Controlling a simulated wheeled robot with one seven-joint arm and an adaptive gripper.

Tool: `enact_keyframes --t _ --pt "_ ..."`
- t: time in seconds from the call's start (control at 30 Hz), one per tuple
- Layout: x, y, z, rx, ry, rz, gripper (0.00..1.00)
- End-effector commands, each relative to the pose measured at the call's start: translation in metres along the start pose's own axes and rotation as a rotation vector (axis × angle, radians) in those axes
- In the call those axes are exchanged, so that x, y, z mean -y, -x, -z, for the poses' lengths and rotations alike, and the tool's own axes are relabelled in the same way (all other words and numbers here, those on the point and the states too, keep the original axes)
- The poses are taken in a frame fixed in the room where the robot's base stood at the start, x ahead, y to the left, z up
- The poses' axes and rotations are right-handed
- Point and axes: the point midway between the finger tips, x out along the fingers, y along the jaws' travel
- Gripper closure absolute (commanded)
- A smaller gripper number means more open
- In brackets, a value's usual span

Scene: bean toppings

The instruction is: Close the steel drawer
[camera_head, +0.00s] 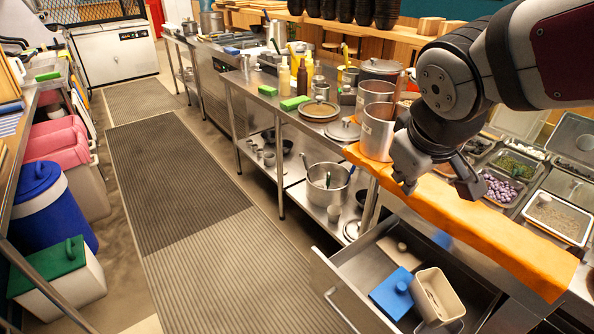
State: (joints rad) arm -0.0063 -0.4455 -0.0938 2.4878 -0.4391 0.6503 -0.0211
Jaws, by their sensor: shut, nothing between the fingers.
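The steel drawer (342,292) stands pulled out under the counter at the lower right, its front panel and handle facing the aisle. Inside it lie a blue lid (390,296), a cream container (440,297) and a beige lid (398,250). My gripper (410,180) is shut and empty. It hangs over the orange counter edge, above and behind the open drawer in the picture, and looks apart from the drawer. The drawer's right rear part runs under the counter and is hidden.
An orange board (480,232) runs along the counter front above the drawer. Metal cylinders (377,130) stand beside my gripper, and topping trays (505,185) lie to the right. The matted aisle (185,190) is clear. Bins and a blue cooler (45,205) line the left.

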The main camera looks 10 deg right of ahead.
Motion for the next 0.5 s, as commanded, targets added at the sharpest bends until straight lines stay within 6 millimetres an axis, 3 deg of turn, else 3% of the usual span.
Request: enact_keyframes --t 0.1,0.27,0.37,0.5 --pt "-0.022 -0.036 0.027 -0.023 0.165 -0.065 1.0" --pt "-0.034 -0.086 0.061 -0.07 0.419 -0.102 1.0" --pt "-0.029 -0.119 0.076 -0.102 0.588 -0.087 1.0" --pt "-0.008 -0.168 0.083 -0.145 0.829 -0.013 1.0"
